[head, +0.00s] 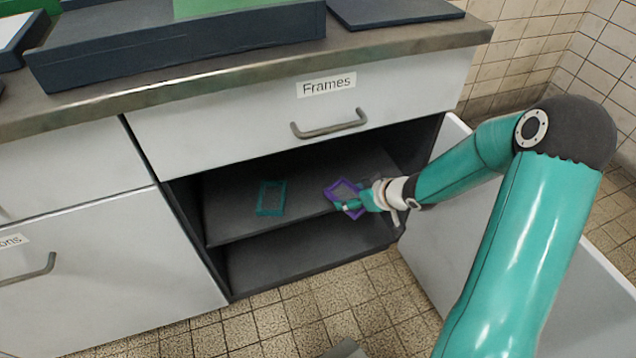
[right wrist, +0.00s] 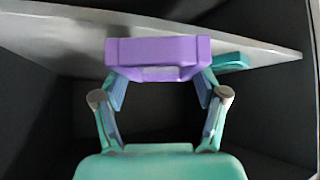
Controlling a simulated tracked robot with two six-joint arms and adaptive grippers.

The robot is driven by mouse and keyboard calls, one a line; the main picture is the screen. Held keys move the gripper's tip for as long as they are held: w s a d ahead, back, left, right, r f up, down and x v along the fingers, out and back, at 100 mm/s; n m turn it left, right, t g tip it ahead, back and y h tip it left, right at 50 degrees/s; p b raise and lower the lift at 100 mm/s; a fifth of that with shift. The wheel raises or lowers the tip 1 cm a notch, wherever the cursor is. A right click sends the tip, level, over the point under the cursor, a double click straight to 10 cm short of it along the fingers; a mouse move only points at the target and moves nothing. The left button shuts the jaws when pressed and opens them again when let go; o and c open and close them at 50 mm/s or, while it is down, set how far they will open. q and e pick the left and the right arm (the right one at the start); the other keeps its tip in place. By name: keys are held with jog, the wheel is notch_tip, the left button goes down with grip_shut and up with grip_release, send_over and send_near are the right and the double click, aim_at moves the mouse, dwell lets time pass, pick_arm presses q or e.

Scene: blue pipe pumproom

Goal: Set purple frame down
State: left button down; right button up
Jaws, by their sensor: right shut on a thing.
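The purple frame (head: 343,189) is at the right front of the cabinet's upper shelf (head: 230,219), tilted in the head view. My right gripper (head: 353,202) reaches in from the right and is shut on it. In the right wrist view the purple frame (right wrist: 158,55) is between the two fingertips (right wrist: 158,80). I cannot tell whether the frame touches the shelf. A teal frame (head: 270,198) lies on the same shelf to the left, and part of it shows in the right wrist view (right wrist: 232,61). My left gripper is not in view.
A closed drawer labelled Frames (head: 290,115) is above the open compartment. A lower shelf (head: 300,262) is bare. The open cabinet door (head: 560,270) stands to the right, beside my right arm. The shelf between the two frames is clear. Dark trays (head: 180,45) stand on the counter.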

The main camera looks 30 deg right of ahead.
send_over(317, 182)
jog(key=s, duration=0.3)
jog(key=shift+w+d, duration=0.1)
jog(key=shift+d, duration=0.05)
notch_tip(317, 182, down, 4)
jog(key=b, duration=0.4)
jog(key=shift+r, duration=0.25)
jog(key=o, duration=1.3)
